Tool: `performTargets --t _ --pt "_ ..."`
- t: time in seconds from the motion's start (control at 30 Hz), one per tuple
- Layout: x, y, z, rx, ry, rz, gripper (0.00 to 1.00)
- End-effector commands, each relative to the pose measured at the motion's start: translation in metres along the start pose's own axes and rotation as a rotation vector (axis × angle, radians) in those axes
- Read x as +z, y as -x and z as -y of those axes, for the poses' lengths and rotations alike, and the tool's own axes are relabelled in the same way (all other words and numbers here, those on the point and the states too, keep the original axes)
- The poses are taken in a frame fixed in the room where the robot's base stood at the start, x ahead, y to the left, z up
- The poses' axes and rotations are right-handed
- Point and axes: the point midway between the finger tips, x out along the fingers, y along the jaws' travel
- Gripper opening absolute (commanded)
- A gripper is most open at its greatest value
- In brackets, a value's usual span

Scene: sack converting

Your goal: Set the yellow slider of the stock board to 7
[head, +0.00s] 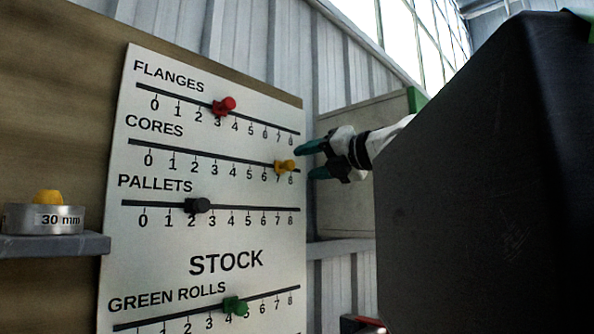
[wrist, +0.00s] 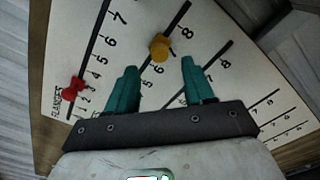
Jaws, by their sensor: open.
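The white stock board (head: 215,235) stands upright with several slotted scales. The yellow slider (head: 285,167) is on the CORES scale, by the 7, left of the 8. In the wrist view the yellow knob (wrist: 160,47) covers the place between the 6 and the 8. My gripper (head: 308,160) is open and empty, with teal fingers pointing at the board, just right of the knob in the head view. In the wrist view the knob shows beyond the gap between the fingertips (wrist: 158,63) and appears apart from both fingers.
A red slider (head: 224,105) is above on FLANGES, a black slider (head: 198,205) below on PALLETS and a green slider (head: 235,305) on GREEN ROLLS. A shelf (head: 60,245) at left holds a tin labelled 30 mm (head: 45,219). A grey cabinet (head: 345,205) stands behind my gripper.

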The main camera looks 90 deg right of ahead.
Motion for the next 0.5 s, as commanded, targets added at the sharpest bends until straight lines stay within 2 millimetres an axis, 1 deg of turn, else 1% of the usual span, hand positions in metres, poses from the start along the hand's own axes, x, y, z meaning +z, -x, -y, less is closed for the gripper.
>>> performTargets --t 0.03,0.1,0.2,0.33,0.5 --pt "-0.001 0.01 0.001 0.0 0.002 0.004 0.52" --pt "-0.001 0.021 0.001 0.0 0.002 0.003 0.52" --pt "-0.001 0.032 0.0 0.001 0.001 0.001 0.52" --pt "0.0 0.04 0.0 -0.001 0.0 0.0 0.52" --pt "0.0 0.041 0.0 -0.001 0.0 0.0 0.52"
